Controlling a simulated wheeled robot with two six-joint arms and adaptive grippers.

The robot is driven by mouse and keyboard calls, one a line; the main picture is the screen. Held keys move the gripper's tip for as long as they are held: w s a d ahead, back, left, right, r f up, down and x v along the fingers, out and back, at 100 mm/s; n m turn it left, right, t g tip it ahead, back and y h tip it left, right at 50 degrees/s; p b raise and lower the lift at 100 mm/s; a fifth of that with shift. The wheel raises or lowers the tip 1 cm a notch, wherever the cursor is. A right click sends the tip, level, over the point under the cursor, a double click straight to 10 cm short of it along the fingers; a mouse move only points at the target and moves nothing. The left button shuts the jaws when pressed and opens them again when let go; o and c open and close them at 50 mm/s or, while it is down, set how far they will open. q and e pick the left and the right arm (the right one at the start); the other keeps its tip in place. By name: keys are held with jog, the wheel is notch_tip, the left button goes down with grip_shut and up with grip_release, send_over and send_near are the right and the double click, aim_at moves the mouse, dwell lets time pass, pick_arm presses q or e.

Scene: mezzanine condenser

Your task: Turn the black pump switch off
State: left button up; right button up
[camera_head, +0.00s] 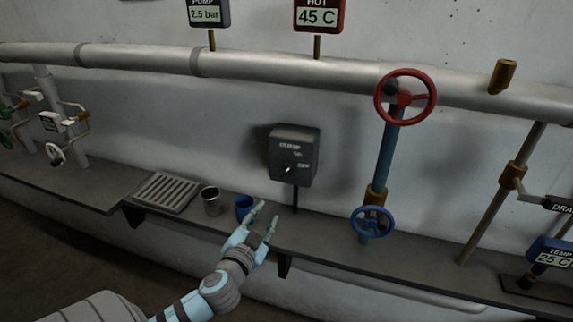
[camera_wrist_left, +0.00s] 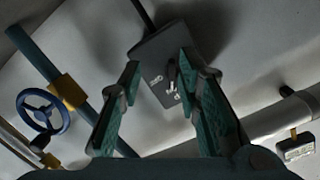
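The black pump switch (camera_head: 294,145) is a dark box on a short post at the back of the shelf, with a small knob (camera_head: 287,169) and ON and OFF lettering on its front. I cannot tell for sure which word the knob points to. My left gripper (camera_head: 266,213) is open and empty, in front of the box and a little below it, apart from it. In the left wrist view the box (camera_wrist_left: 152,55) appears upside down between and beyond the spread fingers (camera_wrist_left: 160,65). My right gripper is not in view.
A blue cup (camera_head: 243,204) stands close behind the left gripper, next to a metal cup (camera_head: 211,201) and a drain grate (camera_head: 166,192). Right of the switch are a red valve wheel (camera_head: 429,98) and a blue one (camera_head: 361,216). A large pipe (camera_head: 270,68) runs above.

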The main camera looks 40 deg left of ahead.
pick_arm(q)
jog(key=t, duration=0.2)
send_near(285, 173)
jog(key=p+x, duration=0.1)
jog(key=x, duration=1)
jog(key=shift+w, duration=0.2)
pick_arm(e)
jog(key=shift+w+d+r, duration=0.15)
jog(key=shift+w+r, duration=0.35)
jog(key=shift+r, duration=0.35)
pick_arm(q)
grip_shut()
